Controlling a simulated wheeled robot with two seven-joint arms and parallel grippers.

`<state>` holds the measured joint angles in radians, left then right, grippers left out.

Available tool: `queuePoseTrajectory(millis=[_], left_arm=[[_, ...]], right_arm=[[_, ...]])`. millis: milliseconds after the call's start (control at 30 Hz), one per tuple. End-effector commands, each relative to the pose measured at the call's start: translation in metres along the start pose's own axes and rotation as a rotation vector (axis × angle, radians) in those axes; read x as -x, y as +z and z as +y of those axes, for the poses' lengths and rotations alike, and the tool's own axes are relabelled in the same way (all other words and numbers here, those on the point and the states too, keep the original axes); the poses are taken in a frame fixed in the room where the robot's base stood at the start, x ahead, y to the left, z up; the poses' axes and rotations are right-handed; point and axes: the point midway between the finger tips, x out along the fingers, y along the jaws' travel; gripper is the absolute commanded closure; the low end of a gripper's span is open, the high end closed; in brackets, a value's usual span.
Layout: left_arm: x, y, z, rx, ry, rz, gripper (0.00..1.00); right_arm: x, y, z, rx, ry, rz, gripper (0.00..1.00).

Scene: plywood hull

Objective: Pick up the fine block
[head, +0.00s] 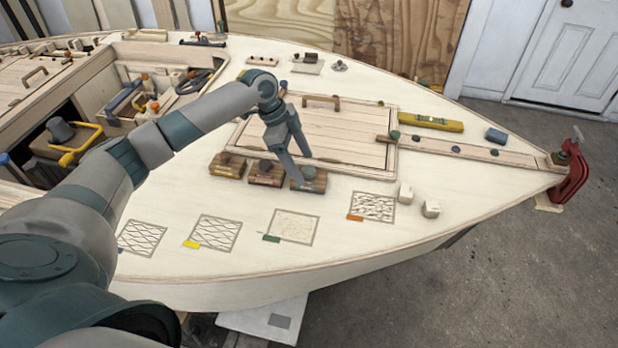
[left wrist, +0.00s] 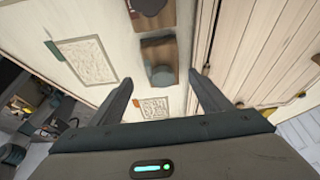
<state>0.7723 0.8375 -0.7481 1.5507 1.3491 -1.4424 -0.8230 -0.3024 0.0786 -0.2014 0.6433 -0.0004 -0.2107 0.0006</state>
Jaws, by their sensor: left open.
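Three wooden blocks with dark round knobs stand in a row on the pale deck, in front of the hatch: a left block (head: 227,167), a middle block (head: 265,174) and a right block (head: 309,181). Small marks on their front faces are too small to read, so I cannot tell which is the fine one. My left gripper (head: 300,167) is open and empty, pointing down over the right block. In the left wrist view, this block (left wrist: 163,55) shows its knob beyond and between the spread fingers (left wrist: 161,92). My right gripper is not in view.
Hatched squares with coloured tags, one of them orange (head: 372,206), lie along the near deck edge. The hatch (head: 340,135) with a wooden handle is behind the gripper. A yellow level (head: 430,122) lies farther right. An open cockpit holds tools at left.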

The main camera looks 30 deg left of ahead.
Motion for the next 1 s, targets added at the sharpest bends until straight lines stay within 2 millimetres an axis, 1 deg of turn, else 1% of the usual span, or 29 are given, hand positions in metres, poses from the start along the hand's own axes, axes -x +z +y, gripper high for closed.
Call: queuePoseTrajectory(millis=[233,367,467,500,567,700,833,1000], left_arm=[[0.0,0.0,0.0,0.0,0.0,0.0,0.29],[-0.004,-0.001,-0.001,0.001,0.001,0.001,0.29],[-0.013,-0.002,-0.002,0.002,0.002,0.0,0.29],[-0.018,-0.003,-0.003,0.002,0.002,0.0,0.29],[-0.025,-0.004,-0.004,0.002,0.003,0.0,0.29],[-0.043,-0.003,-0.004,0.002,0.003,0.0,0.29],[-0.051,-0.002,-0.005,0.0,-0.001,-0.001,0.29],[-0.052,-0.002,-0.005,0.0,-0.001,-0.001,0.29]], right_arm=[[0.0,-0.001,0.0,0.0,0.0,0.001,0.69],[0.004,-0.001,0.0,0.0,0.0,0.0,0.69],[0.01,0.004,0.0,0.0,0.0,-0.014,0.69],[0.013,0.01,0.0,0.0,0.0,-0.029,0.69],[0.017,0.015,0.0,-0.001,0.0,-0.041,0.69],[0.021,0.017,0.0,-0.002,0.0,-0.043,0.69],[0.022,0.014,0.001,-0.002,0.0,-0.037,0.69],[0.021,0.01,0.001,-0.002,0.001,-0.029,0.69]])
